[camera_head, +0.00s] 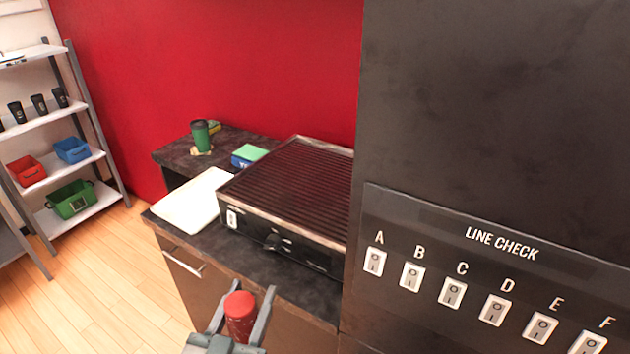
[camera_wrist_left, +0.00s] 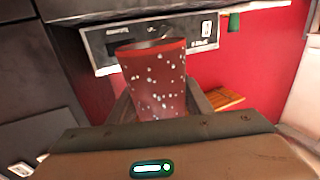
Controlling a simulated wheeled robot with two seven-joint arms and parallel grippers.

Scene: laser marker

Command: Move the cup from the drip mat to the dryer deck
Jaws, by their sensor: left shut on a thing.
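A red cup (camera_head: 240,318) is held upright between the fingers of my left gripper (camera_head: 250,296), in front of the counter's near edge. In the left wrist view the cup (camera_wrist_left: 155,85) is red with white speckles and sits between the two fingers. A flat machine with a dark ribbed top (camera_head: 290,178) stands on the counter, behind and above the cup in the head view; it may be the dryer deck. A white flat board or mat (camera_head: 192,202) lies to its left; I cannot tell whether it is the drip mat. My right gripper is not in view.
A green cup (camera_head: 201,136) stands on a small tan base at the back, near a blue-green box (camera_head: 248,155). A tall dark LINE CHECK switch panel (camera_head: 490,255) fills the right side. A shelf with bins (camera_head: 72,150) stands far left; the floor between is clear.

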